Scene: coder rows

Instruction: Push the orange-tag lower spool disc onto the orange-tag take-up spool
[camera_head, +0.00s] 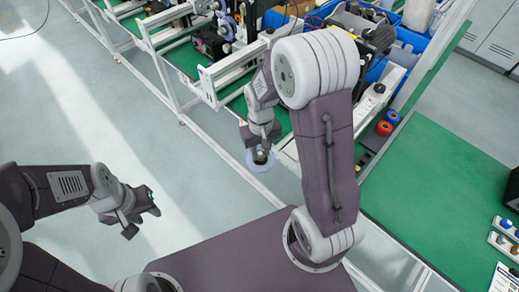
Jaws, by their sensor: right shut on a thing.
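The disc hangs over the floor, apart from the machines. Its tag colour cannot be made out. A machine with a pale round part (228,28) stands at the top; whether this is the orange-tag take-up spool cannot be told, as tags are too small to see. My left gripper (146,216) is at the lower left over bare floor, with its fingers apart and nothing between them.
A white-framed bench (180,75) with a green top and machines runs along the top. Blue bins (394,76) stand behind my right arm. A red roll (384,128) and a blue roll (392,117) stand near the green table (450,190). The floor at left is clear.

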